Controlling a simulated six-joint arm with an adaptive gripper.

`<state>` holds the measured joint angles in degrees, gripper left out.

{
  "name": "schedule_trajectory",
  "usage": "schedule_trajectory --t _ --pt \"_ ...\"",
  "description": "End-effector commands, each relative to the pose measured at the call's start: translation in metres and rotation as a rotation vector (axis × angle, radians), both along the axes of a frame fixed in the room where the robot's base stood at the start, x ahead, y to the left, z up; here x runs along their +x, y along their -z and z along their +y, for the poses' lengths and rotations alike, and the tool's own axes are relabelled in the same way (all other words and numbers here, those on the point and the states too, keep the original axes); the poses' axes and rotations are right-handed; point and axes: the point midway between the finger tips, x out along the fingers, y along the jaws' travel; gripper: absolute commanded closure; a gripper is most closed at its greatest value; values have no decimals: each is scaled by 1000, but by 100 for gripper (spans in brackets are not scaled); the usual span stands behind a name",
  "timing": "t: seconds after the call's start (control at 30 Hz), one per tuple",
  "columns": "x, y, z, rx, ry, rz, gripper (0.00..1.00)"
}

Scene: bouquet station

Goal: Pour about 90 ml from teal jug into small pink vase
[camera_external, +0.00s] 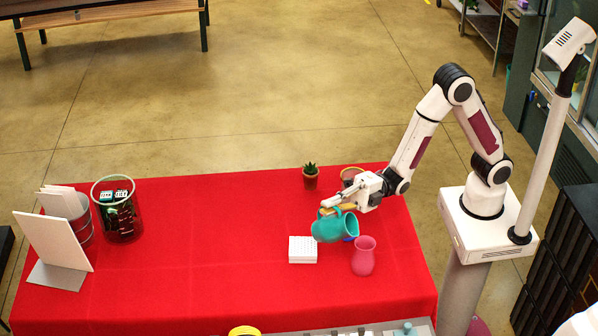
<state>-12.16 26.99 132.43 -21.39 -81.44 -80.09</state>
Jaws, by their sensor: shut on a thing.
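The teal jug (330,229) is held above the red table, tilted with its mouth toward the right. My gripper (338,209) is shut on the jug at its upper left side, where the handle seems to be. The small pink vase (363,258) stands upright on the table, just right of and below the jug in the picture. The jug's mouth is near the vase's rim but looks apart from it. No stream of liquid can be made out, and the inside of the vase is too small to read.
A white perforated block (302,250) sits left of the vase. A small potted cactus (310,176) and a pot (351,174) stand at the back edge. A glass container (118,212) and a white panel (54,241) stand at left. The red table (210,240) is clear between.

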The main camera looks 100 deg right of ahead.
Motion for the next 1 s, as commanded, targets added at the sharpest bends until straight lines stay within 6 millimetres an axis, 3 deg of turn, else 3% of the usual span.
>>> schedule_trajectory --t 1.0 --pt "-8 -10 5 -54 -1 -106 100"
